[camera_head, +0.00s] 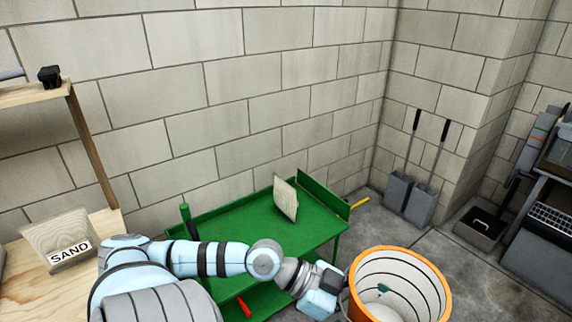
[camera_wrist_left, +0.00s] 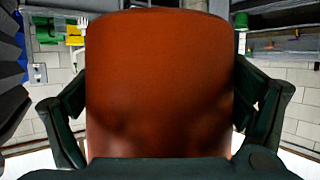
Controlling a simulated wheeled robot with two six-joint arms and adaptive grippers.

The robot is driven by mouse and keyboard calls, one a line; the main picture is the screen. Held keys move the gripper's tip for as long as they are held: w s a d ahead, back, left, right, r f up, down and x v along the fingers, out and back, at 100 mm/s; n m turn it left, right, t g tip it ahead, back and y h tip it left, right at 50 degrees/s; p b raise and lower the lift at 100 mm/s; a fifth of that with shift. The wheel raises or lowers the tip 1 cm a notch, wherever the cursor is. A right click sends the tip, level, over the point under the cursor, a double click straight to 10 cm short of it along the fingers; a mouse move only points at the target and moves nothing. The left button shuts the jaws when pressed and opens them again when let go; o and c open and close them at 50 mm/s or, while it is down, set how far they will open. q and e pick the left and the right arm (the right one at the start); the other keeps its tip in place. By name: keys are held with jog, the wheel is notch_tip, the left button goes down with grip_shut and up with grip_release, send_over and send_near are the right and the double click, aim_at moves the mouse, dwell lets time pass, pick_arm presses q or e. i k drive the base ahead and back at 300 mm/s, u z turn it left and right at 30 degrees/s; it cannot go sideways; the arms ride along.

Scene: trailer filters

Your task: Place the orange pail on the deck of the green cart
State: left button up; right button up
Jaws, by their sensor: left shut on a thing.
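The orange pail (camera_head: 442,286), white inside with thin dark rings, hangs at the bottom right of the head view, to the right of the green cart. My left gripper (camera_head: 342,297) is shut on the pail's left side. In the left wrist view the pail's orange-red wall (camera_wrist_left: 160,80) fills the middle, with a dark finger on each side of it. The green cart (camera_head: 245,222) stands against the block wall; my left arm hides its front part. A pale, tilted slab (camera_head: 286,198) is on its deck. My right gripper is not in view.
Two long-handled grey dustpans (camera_head: 408,198) lean by the wall corner. A dark rack (camera_head: 550,225) is at the right. Much of the cart's deck is bare.

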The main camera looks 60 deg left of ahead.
aim_at(248, 236)
jog(key=u, duration=0.5)
jog(key=i, duration=1.3)
jog(key=u, duration=1.05)
jog(key=i, duration=0.2)
jog(key=u, duration=0.25)
